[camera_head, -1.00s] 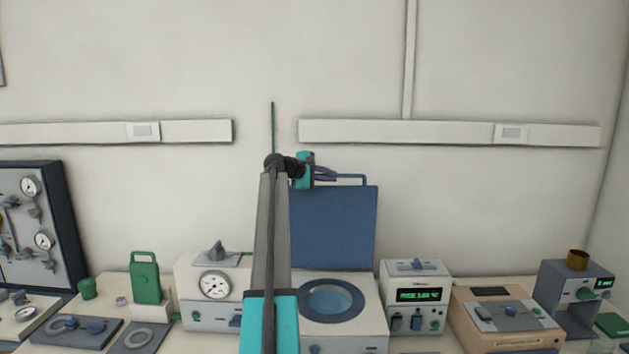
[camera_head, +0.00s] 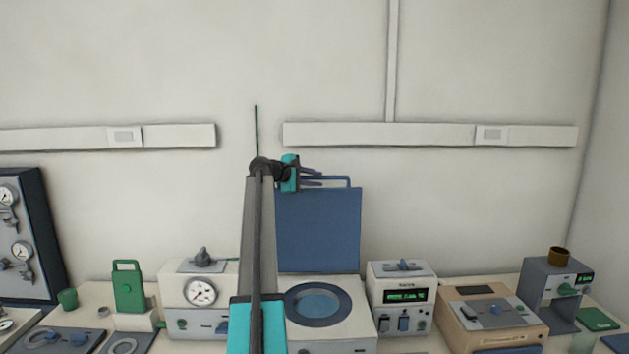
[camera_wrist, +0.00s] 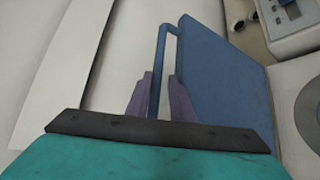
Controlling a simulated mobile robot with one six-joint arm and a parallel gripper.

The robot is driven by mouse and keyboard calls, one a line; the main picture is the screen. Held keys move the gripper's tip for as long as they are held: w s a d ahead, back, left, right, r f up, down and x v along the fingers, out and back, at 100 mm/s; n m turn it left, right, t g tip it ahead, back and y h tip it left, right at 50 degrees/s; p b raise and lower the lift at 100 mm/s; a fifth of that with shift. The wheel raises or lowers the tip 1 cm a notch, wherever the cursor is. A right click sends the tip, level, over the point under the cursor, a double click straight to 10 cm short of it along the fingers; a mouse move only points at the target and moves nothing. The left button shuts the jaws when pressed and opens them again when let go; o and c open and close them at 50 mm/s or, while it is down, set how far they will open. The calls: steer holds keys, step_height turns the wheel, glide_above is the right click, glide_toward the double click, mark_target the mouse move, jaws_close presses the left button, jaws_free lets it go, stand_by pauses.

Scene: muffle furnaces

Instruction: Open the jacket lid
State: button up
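The blue jacket lid (camera_head: 318,230) stands upright at the back of a white unit with a round blue-ringed well (camera_head: 318,304). A thin blue bar handle (camera_wrist: 163,45) runs along the lid's edge. My gripper (camera_head: 312,177) is at the lid's top edge, by the handle. In the wrist view, my gripper's two purple fingers (camera_wrist: 160,84) lie one on each side of the handle bar. A narrow gap shows between the bar and the right finger, so the gripper looks slightly open around the bar. My arm hides the left side of the lid and unit.
A white unit with a dial (camera_head: 200,291) stands left of the lid's unit. A box with a green display (camera_head: 406,296) stands close on the right, then a beige unit (camera_head: 490,318). The wall (camera_head: 440,200) is close behind the lid. Space above the lid is clear.

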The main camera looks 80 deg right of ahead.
steer(key=shift+a, duration=0.15)
steer(key=b+v, duration=0.4)
steer(key=v, duration=0.9)
steer(key=shift+w+r, duration=0.15)
steer(key=shift+w, duration=0.1)
steer(key=shift+a, duration=0.15)
